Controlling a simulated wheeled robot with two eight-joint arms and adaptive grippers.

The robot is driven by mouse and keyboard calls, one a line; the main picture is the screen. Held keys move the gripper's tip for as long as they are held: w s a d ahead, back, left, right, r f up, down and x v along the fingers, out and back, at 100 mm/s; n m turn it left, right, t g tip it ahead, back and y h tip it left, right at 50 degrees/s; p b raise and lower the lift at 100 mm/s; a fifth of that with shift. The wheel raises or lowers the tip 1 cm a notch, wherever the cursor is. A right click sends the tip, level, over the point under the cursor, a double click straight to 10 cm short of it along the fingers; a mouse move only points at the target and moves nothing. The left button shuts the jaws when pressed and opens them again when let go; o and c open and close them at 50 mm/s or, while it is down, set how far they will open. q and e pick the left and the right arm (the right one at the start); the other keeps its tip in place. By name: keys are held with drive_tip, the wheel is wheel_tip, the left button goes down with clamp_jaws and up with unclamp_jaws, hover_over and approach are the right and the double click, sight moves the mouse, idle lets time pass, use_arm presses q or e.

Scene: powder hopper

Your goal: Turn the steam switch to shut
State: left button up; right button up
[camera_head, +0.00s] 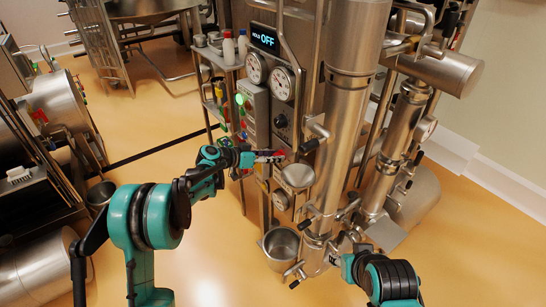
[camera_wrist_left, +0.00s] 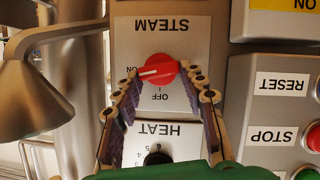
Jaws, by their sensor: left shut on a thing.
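The steam switch (camera_wrist_left: 158,69) is a red round knob with a white pointer line, on a plate lettered STEAM that appears upside down in the left wrist view. Its line points left in that view, toward a lettering partly hidden by a finger; OFF is printed below the knob there. My left gripper (camera_wrist_left: 161,78) is shut on the knob, one finger on each side. In the head view my left gripper (camera_head: 270,156) reaches the front of the machine and mostly hides the switch. My right gripper (camera_head: 346,243) is low at the right, its fingers unclear.
A black HEAT knob (camera_wrist_left: 158,157) sits beside the switch. A button box with RESET and STOP labels (camera_wrist_left: 273,134) is on the right in the wrist view. A metal funnel (camera_head: 297,176) and steel column (camera_head: 345,120) stand close right of my left gripper. Open floor lies left.

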use_arm(q)
drive_tip(key=n+g+h+b, duration=0.1)
drive_tip(key=n, duration=0.2)
drive_tip(key=f+n+g+h+b, duration=0.1)
drive_tip(key=n+h, duration=0.1)
drive_tip(key=n, duration=0.1)
drive_tip(key=w+n+h+b, duration=0.1)
drive_tip(key=n, duration=0.2)
drive_tip(key=shift+a+f+g+h, duration=0.15)
drive_tip(key=shift+a+g+h, duration=0.2)
drive_tip(key=shift+g+h, duration=0.05)
drive_tip(key=shift+f+n+h+b, duration=0.15)
drive_tip(key=shift+n+h+b, duration=0.5)
drive_tip(key=shift+n, duration=1.35)
drive_tip(key=o, duration=1.2)
drive_tip(key=shift+c, duration=0.2)
